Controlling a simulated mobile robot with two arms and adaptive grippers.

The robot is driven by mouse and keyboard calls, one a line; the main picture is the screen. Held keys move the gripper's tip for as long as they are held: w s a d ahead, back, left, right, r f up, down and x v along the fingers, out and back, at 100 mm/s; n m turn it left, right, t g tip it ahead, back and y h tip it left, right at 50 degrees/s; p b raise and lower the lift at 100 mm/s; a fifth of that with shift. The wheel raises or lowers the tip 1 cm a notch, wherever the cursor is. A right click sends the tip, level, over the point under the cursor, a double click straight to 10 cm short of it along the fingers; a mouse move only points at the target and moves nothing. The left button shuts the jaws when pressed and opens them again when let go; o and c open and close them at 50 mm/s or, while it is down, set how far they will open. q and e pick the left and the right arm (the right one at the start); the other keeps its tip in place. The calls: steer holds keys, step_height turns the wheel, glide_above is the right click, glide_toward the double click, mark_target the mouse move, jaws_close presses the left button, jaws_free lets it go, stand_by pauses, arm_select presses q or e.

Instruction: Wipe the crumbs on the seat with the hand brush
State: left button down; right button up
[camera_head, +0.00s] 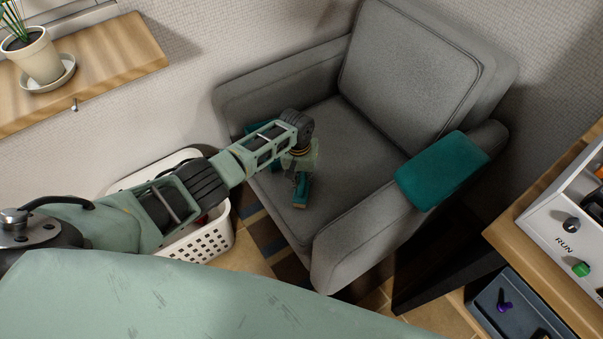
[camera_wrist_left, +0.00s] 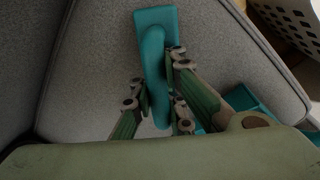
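The grey armchair's seat (camera_head: 345,150) is under my left arm in the head view; it also shows in the left wrist view (camera_wrist_left: 95,70). I cannot make out crumbs on it. A teal hand brush (camera_head: 301,190) with a tan lower edge is at the seat's left part. My left gripper (camera_head: 300,160) is over it. In the left wrist view, the gripper (camera_wrist_left: 157,85) has fingers on both sides of the brush's handle (camera_wrist_left: 155,55), seemingly pressed against it. Whether the brush touches the seat is unclear. My right gripper is not in view.
Another teal object (camera_head: 252,128) is partly hidden behind my left arm. A teal cloth (camera_head: 442,170) lies on the chair's near armrest. A white basket (camera_head: 212,240) stands left of the chair. A wooden table (camera_head: 530,245) with a control panel is at the right.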

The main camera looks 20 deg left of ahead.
arm_select(q)
steer(key=shift+s+d+f, duration=0.15)
steer(key=shift+s+d, duration=0.05)
steer(key=shift+s, duration=0.05)
steer(key=shift+s+d+r+p, duration=0.25)
steer(key=shift+s+d+p, duration=0.5)
steer(key=shift+p, duration=0.4)
steer(key=shift+s+d+p, duration=0.35)
steer(key=shift+d+p, duration=0.1)
steer(key=shift+d, duration=0.2)
steer(key=shift+s+d+p, duration=0.3)
steer(key=shift+d+p, duration=0.15)
steer(key=shift+d, duration=0.15)
steer(key=shift+s+d+p, duration=0.4)
steer(key=shift+d+p, duration=0.05)
steer(key=shift+d, duration=0.15)
steer(key=shift+s+d+f, duration=0.15)
steer(key=shift+s+d, duration=0.15)
steer(key=shift+d, duration=0.1)
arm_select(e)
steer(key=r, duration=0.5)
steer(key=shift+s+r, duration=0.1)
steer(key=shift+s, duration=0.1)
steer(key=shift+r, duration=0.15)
